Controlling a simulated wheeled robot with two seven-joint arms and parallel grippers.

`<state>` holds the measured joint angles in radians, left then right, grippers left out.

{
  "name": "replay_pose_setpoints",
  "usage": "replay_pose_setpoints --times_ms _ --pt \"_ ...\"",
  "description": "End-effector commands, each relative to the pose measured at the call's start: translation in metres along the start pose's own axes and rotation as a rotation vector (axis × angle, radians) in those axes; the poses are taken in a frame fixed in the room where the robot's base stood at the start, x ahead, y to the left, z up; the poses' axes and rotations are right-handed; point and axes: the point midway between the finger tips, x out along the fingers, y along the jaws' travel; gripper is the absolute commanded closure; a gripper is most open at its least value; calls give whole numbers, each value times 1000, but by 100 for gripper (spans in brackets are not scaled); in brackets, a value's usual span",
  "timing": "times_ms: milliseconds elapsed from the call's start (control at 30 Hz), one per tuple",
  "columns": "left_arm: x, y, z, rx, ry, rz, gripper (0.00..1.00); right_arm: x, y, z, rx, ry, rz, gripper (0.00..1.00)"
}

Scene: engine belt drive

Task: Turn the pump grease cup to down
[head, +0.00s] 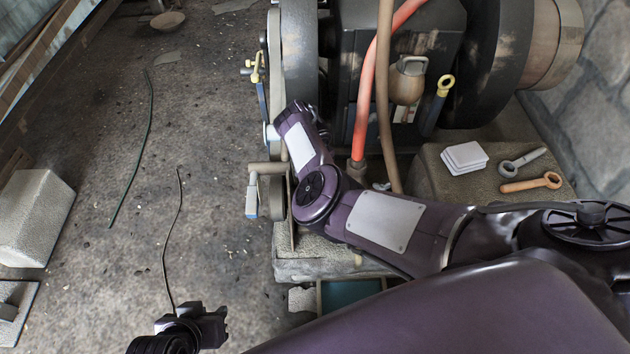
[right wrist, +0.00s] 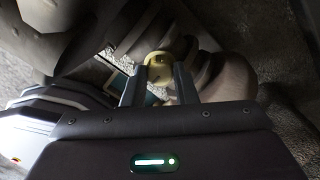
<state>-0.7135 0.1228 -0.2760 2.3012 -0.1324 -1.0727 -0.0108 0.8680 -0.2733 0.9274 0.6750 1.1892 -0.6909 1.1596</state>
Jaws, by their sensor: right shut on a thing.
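In the right wrist view a dull yellow round knob, seemingly the pump grease cup (right wrist: 158,62), sits between the fingertips of my right gripper (right wrist: 160,78). The fingers are shut on it from both sides. Which way the cup points I cannot tell. In the head view my right arm reaches to the left side of the engine and hides the right gripper and the cup. My left gripper (head: 198,326) is low in the head view, over the floor and away from the engine; its finger opening is not clear.
The engine (head: 400,60) with dark wheels stands at the top right. Red and brown hoses hang before it. A lever with a blue-grey grip (head: 251,200) sticks out left of my right arm. White pads (head: 464,157) and two wrenches lie on the stone block.

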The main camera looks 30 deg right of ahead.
Motion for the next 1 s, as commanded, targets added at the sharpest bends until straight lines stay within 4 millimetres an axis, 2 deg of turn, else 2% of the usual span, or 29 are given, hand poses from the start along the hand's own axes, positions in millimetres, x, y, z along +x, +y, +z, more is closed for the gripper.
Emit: replay_pose_setpoints --times_ms 633,667,800,1000 --pt "2 3 -3 5 26 6 70 0 1 0 57 1 2 97" --pt "2 3 -3 5 26 6 70 0 1 0 57 1 2 73" --pt "1 3 -3 5 26 6 70 0 0 0 56 1 1 55" --pt "1 3 -3 5 25 7 70 0 0 0 55 0 1 52"
